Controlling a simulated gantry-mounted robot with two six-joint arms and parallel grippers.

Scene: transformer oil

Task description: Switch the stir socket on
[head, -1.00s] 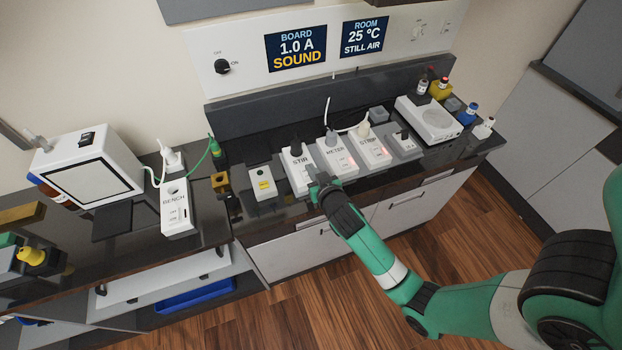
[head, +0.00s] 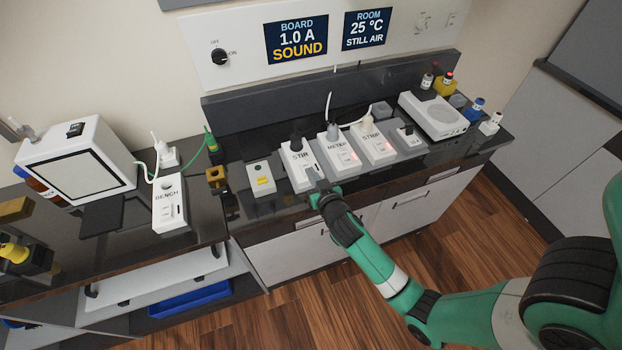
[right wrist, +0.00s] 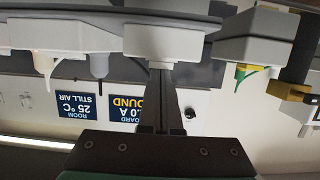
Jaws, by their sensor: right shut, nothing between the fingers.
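The stir socket (head: 298,168) is a white box labelled STIR on the dark counter, with a black plug in its far end. No red light shows on it; my gripper covers part of its near end. My right gripper (head: 318,188) is shut and empty at that near end. In the right wrist view, which is upside down, the shut fingers (right wrist: 160,72) point at a white box (right wrist: 165,42), seemingly the stir socket; I cannot tell whether they touch it. My left gripper is out of view.
The meter socket (head: 340,154) and strip socket (head: 374,146) stand close on the right, both with red lights. A white box with a yellow label (head: 261,179) stands on the left. The bench socket (head: 169,205) is farther left. Floor room is clear in front.

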